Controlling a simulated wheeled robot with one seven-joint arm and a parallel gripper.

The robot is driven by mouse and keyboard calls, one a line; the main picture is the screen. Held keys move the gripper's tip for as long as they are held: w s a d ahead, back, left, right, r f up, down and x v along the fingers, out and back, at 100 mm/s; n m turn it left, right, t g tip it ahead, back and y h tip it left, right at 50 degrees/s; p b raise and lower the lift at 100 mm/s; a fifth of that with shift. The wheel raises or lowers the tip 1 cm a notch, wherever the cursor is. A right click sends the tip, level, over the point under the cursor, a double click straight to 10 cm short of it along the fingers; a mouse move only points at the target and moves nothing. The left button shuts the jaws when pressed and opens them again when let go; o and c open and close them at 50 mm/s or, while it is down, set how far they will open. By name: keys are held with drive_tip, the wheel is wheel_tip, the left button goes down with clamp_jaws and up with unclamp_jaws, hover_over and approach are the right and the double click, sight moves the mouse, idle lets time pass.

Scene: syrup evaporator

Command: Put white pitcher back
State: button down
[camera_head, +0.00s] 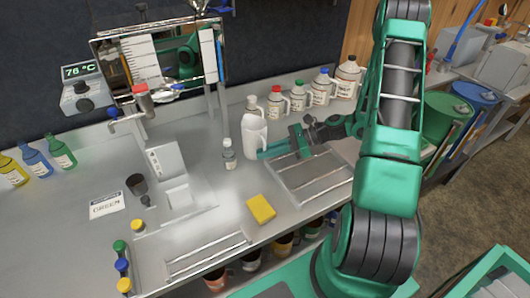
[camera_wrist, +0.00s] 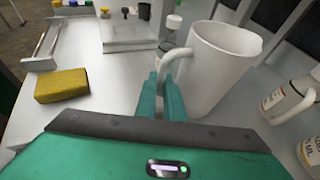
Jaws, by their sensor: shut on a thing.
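The white pitcher (camera_head: 254,136) stands upright at the back middle of the steel counter in the head view. In the wrist view the pitcher (camera_wrist: 218,65) is large, with its open rim up and its handle towards my gripper. My gripper (camera_wrist: 166,85) is shut on the pitcher's handle. In the head view my gripper (camera_head: 270,150) reaches in from the right at the pitcher's lower side. I cannot tell whether the pitcher's base touches the counter.
A small clear bottle (camera_head: 229,155) stands close left of the pitcher. A row of jugs with coloured caps (camera_head: 299,97) lines the back right. A yellow sponge (camera_head: 260,208) lies in front, and a flat metal tray (camera_head: 311,174) lies under my forearm.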

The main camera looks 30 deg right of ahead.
drive_tip(key=shift+f, duration=0.5)
drive_tip(key=c, duration=1.8)
unclamp_jaws()
drive_tip(key=v, duration=1)
drive_tip(key=shift+d+r, duration=0.15)
drive_tip(key=shift+d, duration=0.15)
drive_tip(key=shift+s, duration=0.1)
drive_tip(key=s+r+n+g+h, duration=0.1)
drive_tip(key=s+r+n+h, duration=0.3)
drive_tip(key=s, duration=0.4)
drive_tip(key=s+a+r+n+g+h, duration=0.1)
drive_tip(key=s+r+n+h, duration=0.3)
drive_tip(key=s, duration=0.5)
drive_tip(key=s+r+n+g+h, duration=0.3)
drive_tip(key=s+r+n+h, duration=0.1)
drive_tip(key=s+r+n, duration=0.4)
drive_tip(key=shift+s+a+r, duration=0.25)
drive_tip(key=shift+a+r, duration=0.05)
